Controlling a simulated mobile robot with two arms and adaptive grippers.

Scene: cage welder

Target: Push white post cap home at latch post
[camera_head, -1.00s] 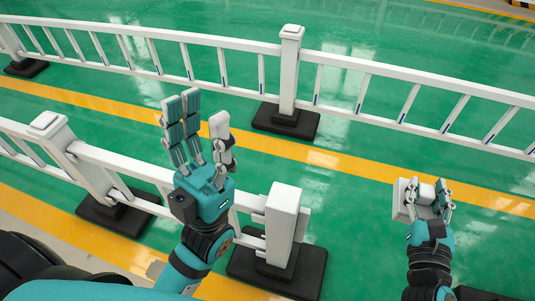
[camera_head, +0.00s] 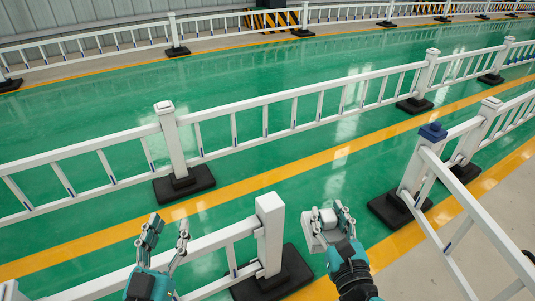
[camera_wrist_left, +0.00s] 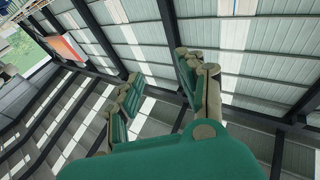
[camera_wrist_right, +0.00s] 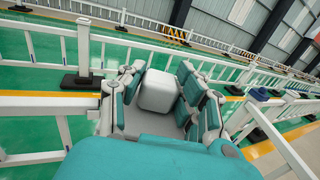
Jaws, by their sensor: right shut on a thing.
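A white post cap (camera_head: 319,226) is held in my right gripper (camera_head: 328,211), just right of the near white post (camera_head: 270,236) and apart from it. This post stands at the end of the near fence and its top shows no separate cap; I cannot tell for sure that it is the latch post. In the right wrist view the cap (camera_wrist_right: 158,92) sits between the fingers as a rounded white block. My left gripper (camera_head: 167,232) is open and empty over the near fence, left of the post. The left wrist view shows its spread fingers (camera_wrist_left: 157,82) against the wall.
The near fence rail (camera_head: 190,252) runs left from the near post. A post with a blue cap (camera_head: 432,132) stands to the right, with a slanting white rail section (camera_head: 480,215) beside it. A second fence (camera_head: 255,105) crosses behind. Green floor lies between the fences.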

